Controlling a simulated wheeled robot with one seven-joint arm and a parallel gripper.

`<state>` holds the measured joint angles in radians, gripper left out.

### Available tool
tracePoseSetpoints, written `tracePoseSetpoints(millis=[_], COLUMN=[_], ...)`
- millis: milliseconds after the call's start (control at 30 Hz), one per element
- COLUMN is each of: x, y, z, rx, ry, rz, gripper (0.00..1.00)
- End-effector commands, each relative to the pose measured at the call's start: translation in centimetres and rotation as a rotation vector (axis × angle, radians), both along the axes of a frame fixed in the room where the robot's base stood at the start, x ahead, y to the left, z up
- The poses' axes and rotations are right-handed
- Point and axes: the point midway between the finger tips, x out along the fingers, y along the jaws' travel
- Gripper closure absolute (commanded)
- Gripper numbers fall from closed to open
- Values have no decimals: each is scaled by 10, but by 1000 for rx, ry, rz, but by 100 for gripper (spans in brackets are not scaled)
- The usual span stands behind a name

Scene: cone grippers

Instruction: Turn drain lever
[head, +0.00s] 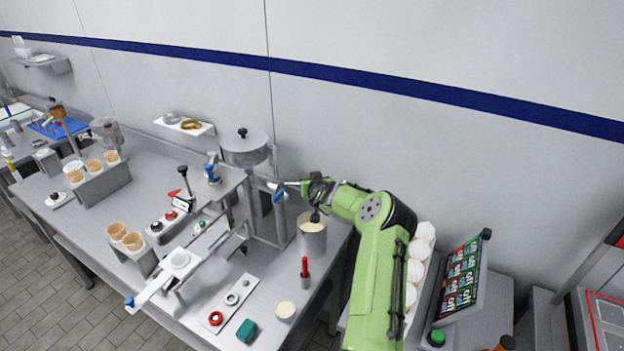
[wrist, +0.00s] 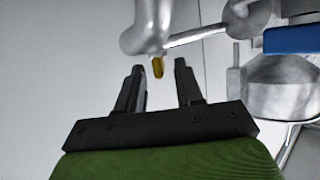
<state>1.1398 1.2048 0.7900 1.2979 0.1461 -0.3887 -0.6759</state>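The steel machine with a round hopper (head: 245,150) stands at the back of the counter against the wall. A blue-ended handle (head: 279,194) shows on its right side; I cannot tell for sure whether this is the drain lever. My gripper (head: 291,184) is at the machine's right side, close to this handle. In the wrist view its two dark fingers are apart, with nothing held. A rounded metal part (wrist: 150,28) with a yellow tip (wrist: 158,67) hangs just beyond and between the fingertips; contact is not visible. A blue part (wrist: 292,40) is at the right.
A steel pot (head: 312,238) with pale contents stands below my gripper. A red-handled tool (head: 305,270), a pale round lid (head: 286,310) and a green block (head: 247,330) are near the front. A tilted screen (head: 462,275) stands right of my arm.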

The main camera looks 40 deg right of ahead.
Motion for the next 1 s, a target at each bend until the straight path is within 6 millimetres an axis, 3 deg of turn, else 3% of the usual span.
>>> tracePoseSetpoints(millis=[367,600,1000], x=[6,5,7], y=[-4,-4,-2], z=[-4,-3,-3], rx=[1,0,-4], ry=[1,0,-1], rz=[0,-1,-44], gripper=[65,100,100])
